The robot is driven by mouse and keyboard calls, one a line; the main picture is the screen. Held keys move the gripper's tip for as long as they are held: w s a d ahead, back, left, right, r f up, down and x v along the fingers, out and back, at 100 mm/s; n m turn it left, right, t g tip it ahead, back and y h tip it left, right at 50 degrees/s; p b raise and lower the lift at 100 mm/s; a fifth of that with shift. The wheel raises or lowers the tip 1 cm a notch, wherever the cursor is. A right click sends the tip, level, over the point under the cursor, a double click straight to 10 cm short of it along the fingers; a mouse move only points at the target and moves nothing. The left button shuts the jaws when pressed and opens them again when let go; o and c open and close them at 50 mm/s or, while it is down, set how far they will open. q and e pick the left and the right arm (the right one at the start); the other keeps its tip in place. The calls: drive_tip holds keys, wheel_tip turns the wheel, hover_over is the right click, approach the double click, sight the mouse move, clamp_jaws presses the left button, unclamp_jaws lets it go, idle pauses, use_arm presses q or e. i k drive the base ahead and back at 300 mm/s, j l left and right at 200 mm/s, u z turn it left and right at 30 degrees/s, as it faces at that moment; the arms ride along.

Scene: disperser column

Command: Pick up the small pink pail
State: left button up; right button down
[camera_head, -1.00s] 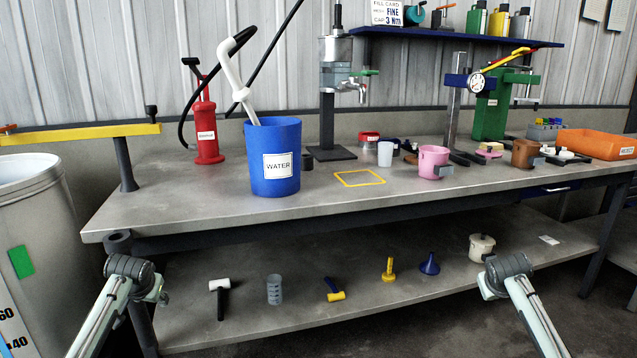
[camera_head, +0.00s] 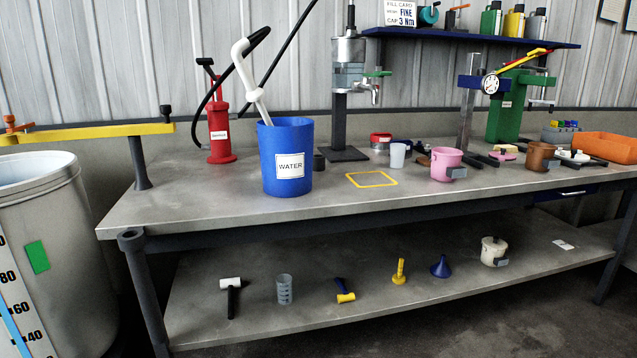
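The small pink pail (camera_head: 445,164) stands upright on the bench top, right of the yellow square outline (camera_head: 371,180). A grey block-like piece (camera_head: 456,173) is at its front right side. A small white cup (camera_head: 397,155) stands to its left and a brown pail (camera_head: 538,156) to its right. Neither of my grippers shows in the head view now.
A large blue WATER bucket (camera_head: 286,160) with a white wand stands left on the bench (camera_head: 215,204). The dispenser column (camera_head: 349,100) stands behind. An orange bin (camera_head: 606,147) is at the right. The lower shelf (camera_head: 360,316) holds several small tools.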

sight(446, 166)
drive_tip(key=u, duration=0.4)
drive_tip(key=l+u, duration=0.15)
drive_tip(key=u, duration=0.6)
drive_tip(key=l+u, duration=0.15)
drive_tip(key=u, duration=0.25)
drive_tip(key=z, duration=2.1)
drive_tip(key=i+l+z, duration=0.1)
drive_tip(key=i+l, duration=0.1)
